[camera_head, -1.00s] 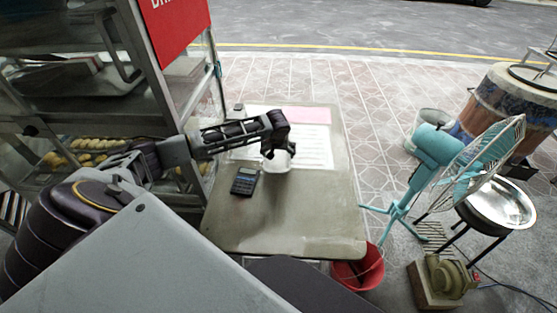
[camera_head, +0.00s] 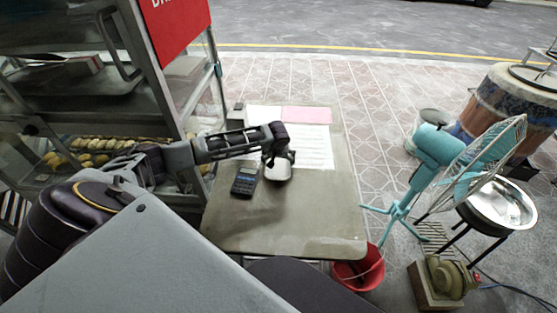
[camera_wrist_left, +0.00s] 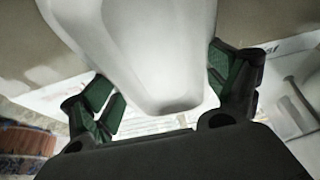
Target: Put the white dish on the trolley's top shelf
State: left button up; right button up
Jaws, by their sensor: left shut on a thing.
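The white dish (camera_head: 279,172) is in my left gripper (camera_head: 279,158), over the grey-green table. In the left wrist view the dish (camera_wrist_left: 150,50) fills the upper middle, tilted, between the green-padded fingers of the left gripper (camera_wrist_left: 168,92). The left gripper is shut on it. I cannot tell exactly how high the dish is above the table. A metal-framed, glass-sided cabinet (camera_head: 150,60) with shelves stands at the left; it may be the trolley. My right gripper is not in view.
The table (camera_head: 290,225) carries a calculator (camera_head: 245,181) close left of the dish, and white and pink papers (camera_head: 307,115). Bread rolls (camera_head: 90,150) lie inside the cabinet. A turquoise fan (camera_head: 440,155) and a red bucket (camera_head: 357,270) stand to the right. The table's front is clear.

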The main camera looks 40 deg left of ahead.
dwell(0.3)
pick_arm(q)
jog(key=o, duration=0.9)
jog(key=shift+p+v, duration=0.55)
jog(key=shift+v, duration=5.5)
